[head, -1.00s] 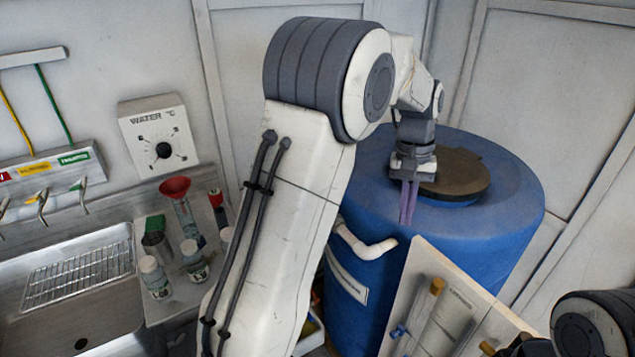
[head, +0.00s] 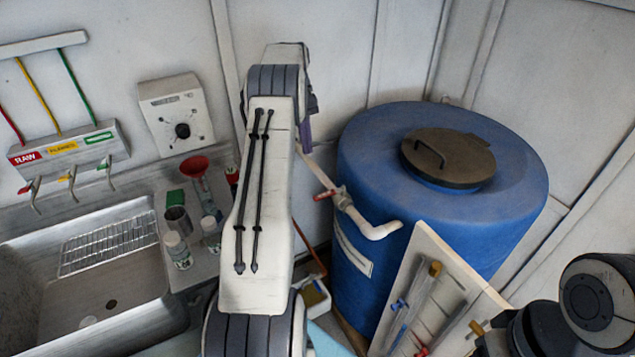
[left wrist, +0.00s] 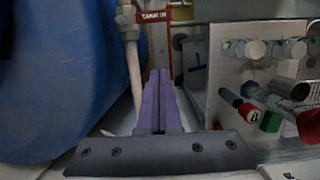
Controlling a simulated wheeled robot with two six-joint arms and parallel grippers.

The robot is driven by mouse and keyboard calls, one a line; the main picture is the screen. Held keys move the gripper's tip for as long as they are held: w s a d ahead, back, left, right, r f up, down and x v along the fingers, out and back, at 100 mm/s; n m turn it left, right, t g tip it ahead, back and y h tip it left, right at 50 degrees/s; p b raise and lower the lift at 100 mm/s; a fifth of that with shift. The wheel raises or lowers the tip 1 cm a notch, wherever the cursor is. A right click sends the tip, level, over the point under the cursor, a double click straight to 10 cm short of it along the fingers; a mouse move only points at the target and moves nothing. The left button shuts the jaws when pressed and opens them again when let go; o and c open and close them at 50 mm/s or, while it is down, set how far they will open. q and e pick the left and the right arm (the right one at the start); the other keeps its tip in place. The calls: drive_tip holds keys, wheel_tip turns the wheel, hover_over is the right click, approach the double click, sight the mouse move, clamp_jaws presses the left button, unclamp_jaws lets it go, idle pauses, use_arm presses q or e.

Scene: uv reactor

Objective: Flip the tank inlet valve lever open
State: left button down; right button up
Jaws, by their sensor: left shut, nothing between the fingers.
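The tank inlet valve (head: 342,197) sits on the white pipe beside the blue tank (head: 360,150), and its red lever (head: 325,194) points left in the head view. In the left wrist view the red lever (left wrist: 155,15) with "TANK IN" lettering shows at the top, beyond my fingertips. My left gripper (head: 305,135) is mostly hidden behind my own arm in the head view; a bit of purple finger shows near the wall, left of the tank. In the left wrist view its purple fingers (left wrist: 160,74) are together, empty, and appear apart from the lever.
A panel with tubes (head: 430,300) stands before the tank. A sink (head: 90,270) and bottles (head: 178,250) are at the left. The wrist view shows a red cap (left wrist: 310,124) and bottles on the right. The tank lid (head: 450,160) is closed.

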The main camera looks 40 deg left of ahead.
sight(327, 194)
use_arm(q)
drive_tip(key=s+d+f+p, duration=0.2)
drive_tip(key=d+f+p, duration=0.3)
drive_tip(key=f, duration=0.4)
drive_tip(key=shift+s+d+f, duration=0.2)
drive_tip(key=shift+d+f, duration=0.05)
drive_tip(key=shift+d, duration=0.25)
